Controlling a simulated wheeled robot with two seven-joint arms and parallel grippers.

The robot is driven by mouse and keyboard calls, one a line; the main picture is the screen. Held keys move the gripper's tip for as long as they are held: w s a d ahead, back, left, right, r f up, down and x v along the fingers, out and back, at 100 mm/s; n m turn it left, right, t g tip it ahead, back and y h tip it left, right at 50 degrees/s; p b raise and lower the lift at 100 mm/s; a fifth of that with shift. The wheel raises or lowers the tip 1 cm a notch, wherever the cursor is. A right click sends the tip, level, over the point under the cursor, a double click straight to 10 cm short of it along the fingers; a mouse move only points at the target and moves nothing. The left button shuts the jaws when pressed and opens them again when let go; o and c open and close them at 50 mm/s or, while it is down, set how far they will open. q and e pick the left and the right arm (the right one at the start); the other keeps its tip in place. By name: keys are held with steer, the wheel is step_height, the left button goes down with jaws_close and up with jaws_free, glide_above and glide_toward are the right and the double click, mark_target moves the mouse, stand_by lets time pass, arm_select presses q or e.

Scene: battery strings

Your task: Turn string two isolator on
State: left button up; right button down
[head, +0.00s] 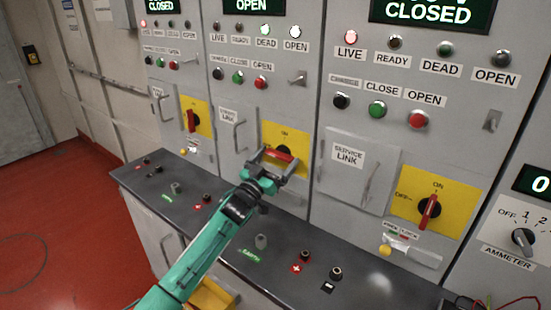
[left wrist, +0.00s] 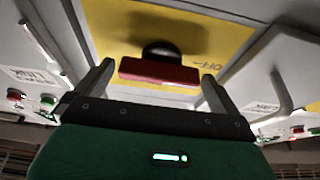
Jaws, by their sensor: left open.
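The string two isolator is on the middle cabinet, whose display (head: 252,5) reads OPEN. Its red handle (head: 279,155) lies roughly horizontal on a yellow plate (head: 299,137), with the ON mark above. My left gripper (head: 277,163) is at this handle, fingers apart on either side of it. In the left wrist view the red handle (left wrist: 158,73) sits between the two spread fingers of my left gripper (left wrist: 157,76), with gaps at both ends. An OFF mark shows on the yellow plate (left wrist: 112,25) beside it. My right gripper is not in view.
The left isolator (head: 192,120) and right isolator (head: 429,211) have upright red handles, under displays reading CLOSED. A service link door handle (head: 238,136) stands out left of my gripper. A dark ledge (head: 215,222) with terminals runs below, under my left arm.

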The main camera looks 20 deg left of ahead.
arm_select(q)
steer(key=c, duration=0.8)
